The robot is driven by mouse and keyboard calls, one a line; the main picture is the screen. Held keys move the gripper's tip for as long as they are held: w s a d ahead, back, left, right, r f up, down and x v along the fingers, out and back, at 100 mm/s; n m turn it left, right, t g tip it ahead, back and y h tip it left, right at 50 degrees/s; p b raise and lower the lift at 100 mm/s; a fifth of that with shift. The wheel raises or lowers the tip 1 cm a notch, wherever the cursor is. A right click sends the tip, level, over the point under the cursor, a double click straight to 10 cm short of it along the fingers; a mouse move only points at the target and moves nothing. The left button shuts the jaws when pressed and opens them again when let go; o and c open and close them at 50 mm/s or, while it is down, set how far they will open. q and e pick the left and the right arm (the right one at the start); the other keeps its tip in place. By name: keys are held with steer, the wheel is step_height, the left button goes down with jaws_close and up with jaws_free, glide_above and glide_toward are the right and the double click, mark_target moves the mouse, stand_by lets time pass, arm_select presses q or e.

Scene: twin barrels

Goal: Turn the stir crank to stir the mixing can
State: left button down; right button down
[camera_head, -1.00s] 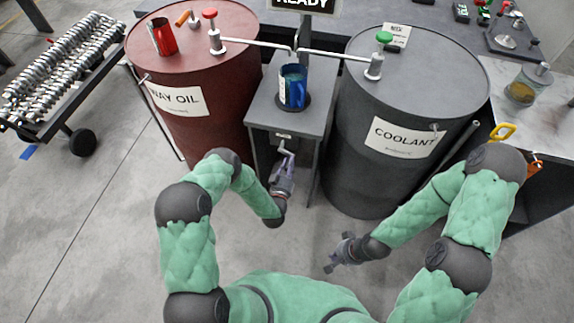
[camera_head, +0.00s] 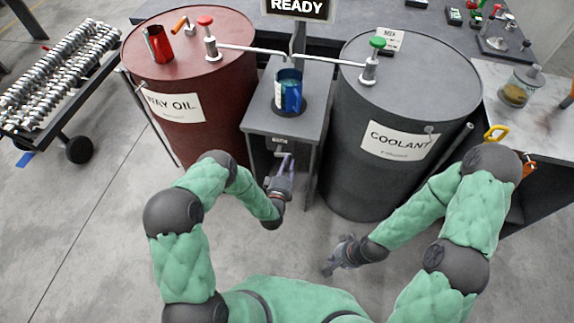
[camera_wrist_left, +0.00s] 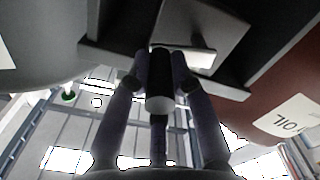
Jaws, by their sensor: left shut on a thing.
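The stir crank shows at the front of the grey stand as a thin bent rod below the stand's top. My left gripper (camera_head: 283,179) is at the crank. In the left wrist view my left gripper (camera_wrist_left: 160,85) has its fingers around the crank's cylindrical handle (camera_wrist_left: 160,92) and is shut on it. The blue mixing can (camera_head: 288,91) stands upright on the dark round plate on top of the stand (camera_head: 262,122), under the two spout ends. My right gripper (camera_head: 336,262) hangs empty over the floor, low in front of the grey barrel; its finger opening is too small to tell.
The red WAY OIL barrel (camera_head: 205,75) stands left of the stand, the grey COOLANT barrel (camera_head: 400,90) right. Red (camera_head: 205,22) and green (camera_head: 377,43) valve knobs sit on them. A sign (camera_head: 297,7) reads READY. A red can (camera_head: 158,45) is on the red barrel. Floor between the arms is clear.

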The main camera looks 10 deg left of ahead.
arm_select(q)
steer(key=shift+a+r, duration=0.15)
stand_by(0.3)
steer(key=c, duration=1.1)
jaws_free()
steer(key=shift+s, duration=0.35)
steer(key=s, duration=1.1)
steer(key=shift+s+a, duration=0.1)
steer(key=shift+a, duration=0.05)
